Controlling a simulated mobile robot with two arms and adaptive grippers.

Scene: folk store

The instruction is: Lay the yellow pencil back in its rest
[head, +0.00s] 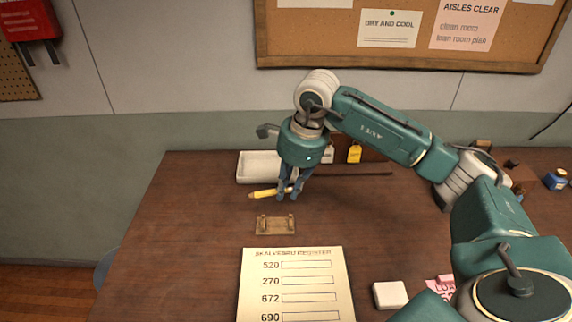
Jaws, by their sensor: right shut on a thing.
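The yellow pencil (262,194) shows in the head view, lying roughly level with one end pointing left. My right gripper (291,193) points down and is shut on the pencil; its fingers hide the pencil's other end. The small wooden rest (276,225), with two raised notched ends, lies on the dark wooden table (190,250) just below the pencil in the picture. The pencil is apart from the rest, and I cannot tell its exact height. My left gripper is not in view.
A white tray (256,168) stands behind the pencil. A yellow tag (354,153) and a thin dark rod (365,174) are at the back. A printed register sheet (295,290) lies in front of the rest, with a white block (390,295) to its right.

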